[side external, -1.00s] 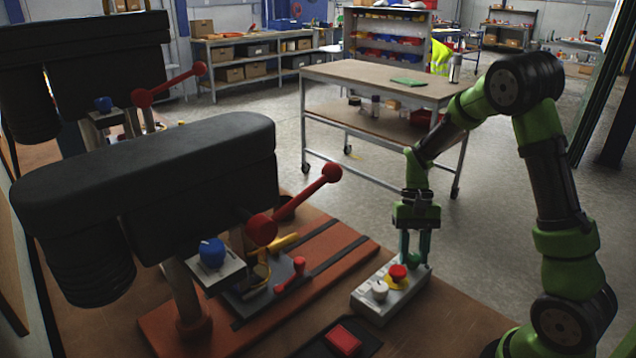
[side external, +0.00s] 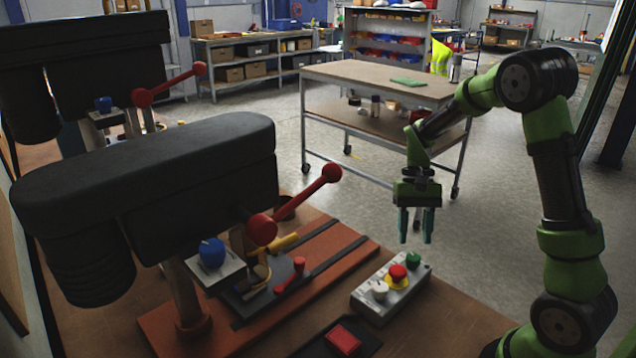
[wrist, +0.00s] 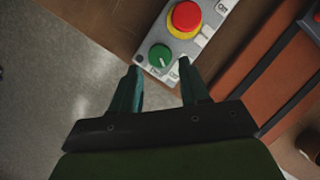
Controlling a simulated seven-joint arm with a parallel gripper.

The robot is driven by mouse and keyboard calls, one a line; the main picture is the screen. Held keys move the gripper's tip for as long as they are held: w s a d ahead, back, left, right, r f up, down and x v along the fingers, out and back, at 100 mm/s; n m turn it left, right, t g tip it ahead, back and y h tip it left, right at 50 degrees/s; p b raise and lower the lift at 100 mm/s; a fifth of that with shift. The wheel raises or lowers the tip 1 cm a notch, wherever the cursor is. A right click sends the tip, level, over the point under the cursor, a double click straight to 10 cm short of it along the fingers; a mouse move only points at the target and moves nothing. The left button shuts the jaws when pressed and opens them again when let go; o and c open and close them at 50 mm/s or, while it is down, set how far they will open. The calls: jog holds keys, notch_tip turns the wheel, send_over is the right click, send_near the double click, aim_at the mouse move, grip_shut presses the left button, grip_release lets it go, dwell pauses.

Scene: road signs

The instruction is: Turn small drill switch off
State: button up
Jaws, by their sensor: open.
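A grey control box (side external: 362,299) lies on the bench edge. It bears a white knob (side external: 379,290), a red mushroom button (side external: 398,272) on a yellow collar, and a green rotary knob (side external: 413,259) at its far end. In the wrist view the green knob (wrist: 160,56) shows a pale pointer line, with small labels beside it too blurred to read surely. My gripper (side external: 416,238) is open and empty, above the green knob and apart from it. Its fingers also show in the wrist view (wrist: 160,68), one on each side of the knob in the picture.
A drill press with a black head (side external: 150,180) and a red-handled lever (side external: 300,198) stands left of the box. A red button on a dark plate (side external: 343,340) lies in front. A wheeled table (side external: 345,75) stands behind.

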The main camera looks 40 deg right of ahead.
jog(key=v, duration=1.2)
jog(key=shift+r, duration=0.2)
jog(key=s+a+r+n+t, duration=0.1)
jog(key=s+a+n+t, duration=0.1)
jog(key=s+a+t, duration=0.3)
jog(key=s+a+r+n+t+h, duration=0.1)
jog(key=s+a+t, duration=0.4)
jog(key=a, duration=0.7)
jog(key=shift+s+a+r+n, duration=0.35)
jog(key=shift+r+n, duration=0.35)
jog(key=shift+n, duration=0.4)
